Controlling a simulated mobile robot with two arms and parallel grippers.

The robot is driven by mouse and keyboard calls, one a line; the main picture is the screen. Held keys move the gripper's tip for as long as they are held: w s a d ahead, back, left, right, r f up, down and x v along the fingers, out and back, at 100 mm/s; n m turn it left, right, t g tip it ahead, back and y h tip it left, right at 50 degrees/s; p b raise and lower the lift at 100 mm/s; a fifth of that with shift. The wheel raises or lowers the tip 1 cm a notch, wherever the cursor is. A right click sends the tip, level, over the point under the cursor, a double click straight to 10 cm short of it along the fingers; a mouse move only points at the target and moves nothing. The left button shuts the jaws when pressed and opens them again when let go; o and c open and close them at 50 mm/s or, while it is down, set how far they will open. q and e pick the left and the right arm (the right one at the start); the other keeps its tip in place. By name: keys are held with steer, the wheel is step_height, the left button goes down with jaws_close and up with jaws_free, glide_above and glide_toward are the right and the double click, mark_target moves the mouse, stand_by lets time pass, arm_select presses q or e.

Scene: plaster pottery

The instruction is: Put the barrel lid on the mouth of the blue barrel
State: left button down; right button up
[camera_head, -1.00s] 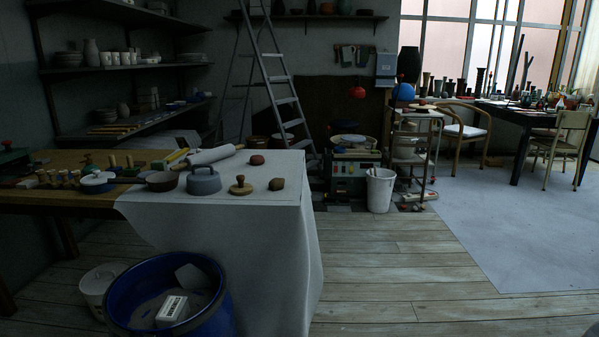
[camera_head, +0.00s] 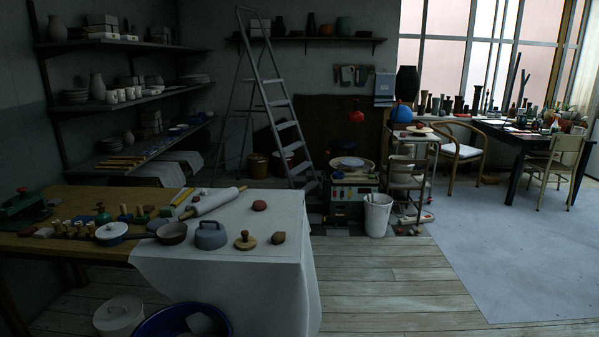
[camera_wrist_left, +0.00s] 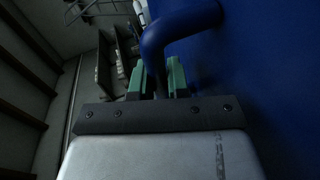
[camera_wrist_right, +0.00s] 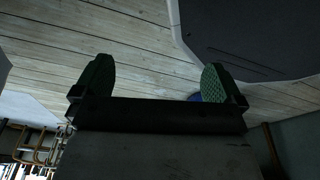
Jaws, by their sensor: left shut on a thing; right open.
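The open blue barrel (camera_head: 160,316) stands on the floor at the bottom left of the head view, beside the cloth-covered table. Its lower part is cut off by the frame, and something pale lies inside it. In the left wrist view my left gripper (camera_wrist_left: 157,75) is shut on a thick blue curved handle. The handle joins a broad, smooth blue surface, seemingly the barrel lid (camera_wrist_left: 255,70), whose full outline is out of view. My right gripper (camera_wrist_right: 153,72) is open and empty in its wrist view. Neither gripper shows in the head view.
A white lidded bucket (camera_head: 118,316) stands left of the barrel. The table's white cloth (camera_head: 250,275) hangs close on its right; pots and tools stand on top. Wooden floor (camera_head: 380,285) is clear to the right.

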arm_select(q)
steer(key=shift+s+a+r+p, duration=0.15)
steer(key=shift+r+p, duration=0.1)
steer(key=shift+r, duration=0.4)
steer(key=shift+s+a+r+p, duration=0.15)
steer(key=shift+r+p, duration=0.05)
steer(key=shift+r, duration=0.4)
steer(key=shift+a+r, duration=0.1)
steer(key=shift+r, duration=0.05)
arm_select(e)
steer(key=shift+g, duration=0.7)
steer(key=s, duration=0.3)
steer(key=s+d+r, duration=0.1)
steer(key=s, duration=0.1)
steer(key=shift+s, duration=0.15)
